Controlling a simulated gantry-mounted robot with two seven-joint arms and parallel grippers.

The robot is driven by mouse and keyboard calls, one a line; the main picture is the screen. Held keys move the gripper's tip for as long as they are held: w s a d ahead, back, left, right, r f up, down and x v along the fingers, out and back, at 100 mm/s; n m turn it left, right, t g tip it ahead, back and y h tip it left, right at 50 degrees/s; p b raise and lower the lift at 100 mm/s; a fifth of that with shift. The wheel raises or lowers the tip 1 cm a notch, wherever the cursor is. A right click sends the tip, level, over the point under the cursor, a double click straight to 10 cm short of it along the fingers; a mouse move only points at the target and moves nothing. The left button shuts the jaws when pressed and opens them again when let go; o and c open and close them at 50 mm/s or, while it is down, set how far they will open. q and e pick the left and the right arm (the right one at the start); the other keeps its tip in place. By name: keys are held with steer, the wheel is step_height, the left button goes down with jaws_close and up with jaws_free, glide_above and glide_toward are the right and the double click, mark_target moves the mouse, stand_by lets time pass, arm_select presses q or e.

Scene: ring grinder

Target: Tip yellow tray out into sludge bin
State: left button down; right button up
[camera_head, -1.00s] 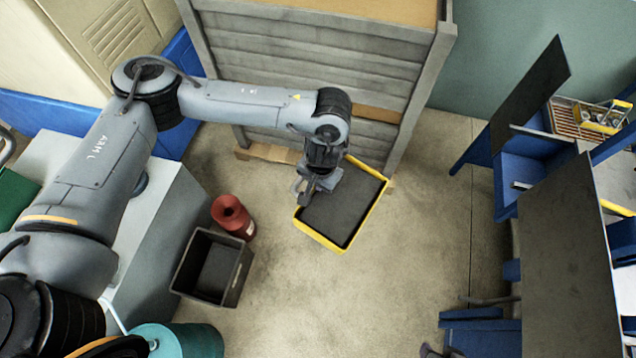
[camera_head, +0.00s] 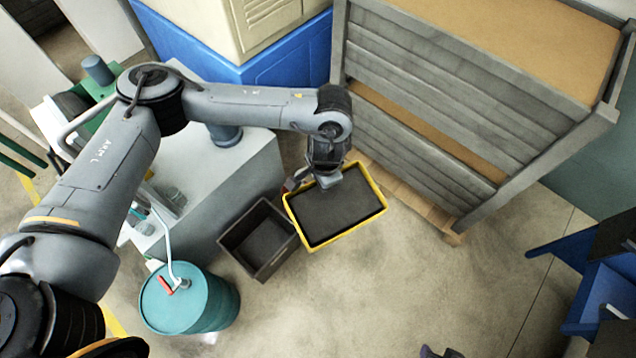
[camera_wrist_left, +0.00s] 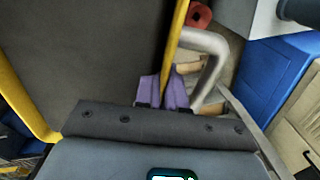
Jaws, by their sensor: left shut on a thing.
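The yellow-rimmed tray (camera_head: 348,231) has a flat dark grey inside. I cannot tell a load from its bare floor. My left gripper (camera_head: 322,181) is shut on the tray's far rim. In the left wrist view its purple pads (camera_wrist_left: 163,92) pinch the yellow rim (camera_wrist_left: 173,45). The tray looks roughly level and held up off the floor. The dark open bin, likely the sludge bin (camera_head: 282,259), stands just left of it; the tray's left edge meets the bin's right side in the picture. A small dark part at the bottom edge, likely my right gripper (camera_head: 440,352), is mostly cut off.
A teal drum (camera_head: 190,312) with a hose stands left of the bin, and a grey cabinet (camera_head: 235,180) behind it. A red canister (camera_wrist_left: 198,15) is partly hidden near my gripper. A big slatted crate (camera_head: 440,110) rises behind the tray. Floor in front is clear.

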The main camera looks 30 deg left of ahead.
arm_select(q)
steer(key=w+a+f+m+b, duration=0.45)
steer(key=f+b, duration=0.25)
steer(key=f, duration=0.2)
steer(key=w+a+f+m+h+b, duration=0.1)
steer(key=w+a+f+m+b, duration=0.4)
steer(key=f, duration=0.3)
steer(key=w+a+f+m+b, duration=0.3)
steer(key=a+f+m+b, duration=0.1)
steer(key=f+b, duration=0.45)
steer(key=s+a+f+b, duration=0.2)
steer(key=a+f+b, duration=0.4)
steer(key=f+b, duration=0.5)
steer(key=s+a+f+b, duration=0.3)
steer(key=a+f+b, duration=0.3)
steer(key=f, duration=1.3)
steer(key=s+a+f+t+b, duration=0.1)
steer(key=a+f+b, duration=0.5)
steer(key=f+b, duration=0.9)
steer(key=shift+s+f+b, duration=0.2)
steer(key=shift+s+b, duration=0.1)
steer(key=shift+s, duration=0.55)
